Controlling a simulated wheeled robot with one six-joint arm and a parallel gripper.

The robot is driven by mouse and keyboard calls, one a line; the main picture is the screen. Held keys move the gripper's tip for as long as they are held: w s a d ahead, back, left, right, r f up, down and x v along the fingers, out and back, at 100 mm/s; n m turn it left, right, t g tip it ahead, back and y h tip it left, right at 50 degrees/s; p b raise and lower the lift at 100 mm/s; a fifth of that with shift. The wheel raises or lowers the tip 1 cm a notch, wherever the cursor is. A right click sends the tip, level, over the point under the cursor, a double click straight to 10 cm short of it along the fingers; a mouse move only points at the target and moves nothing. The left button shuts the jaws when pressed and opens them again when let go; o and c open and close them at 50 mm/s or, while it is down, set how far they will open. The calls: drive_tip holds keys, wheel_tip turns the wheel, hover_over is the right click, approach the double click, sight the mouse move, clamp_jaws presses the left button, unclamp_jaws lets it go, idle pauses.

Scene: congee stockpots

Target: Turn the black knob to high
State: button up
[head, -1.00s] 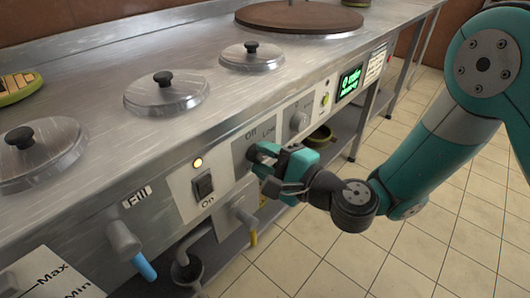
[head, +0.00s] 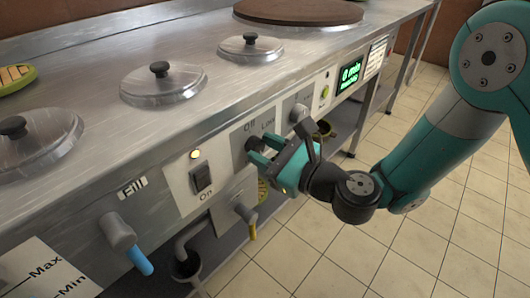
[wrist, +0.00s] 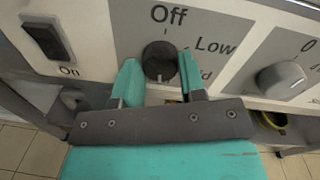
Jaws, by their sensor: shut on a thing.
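The black knob (wrist: 160,58) is on the grey control panel, below the word Off and left of Low. A pale mark on it points down, past a partly hidden label ending in d. The rest of the scale is behind my gripper. My gripper (wrist: 161,85) is shut on the knob, one teal finger on each side of it. In the head view, my gripper (head: 262,158) reaches the panel from the right, and the knob (head: 255,145) shows just at its fingertips.
A grey knob (wrist: 281,79) sits right of the black knob, and a black rocker switch (wrist: 46,39) marked On is at left. Below are a yellow-handled valve (head: 247,217) and a blue-handled one (head: 139,259). Lidded pots (head: 164,86) line the counter. Tiled floor is clear at right.

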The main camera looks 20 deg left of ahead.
drive_tip(key=shift+w+m, duration=0.2)
drive_tip(key=shift+m, duration=0.4)
drive_tip(key=o, duration=0.8)
drive_tip(key=shift+c, duration=0.2)
drive_tip(key=shift+o, duration=0.8)
drive_tip(key=shift+s, duration=0.1)
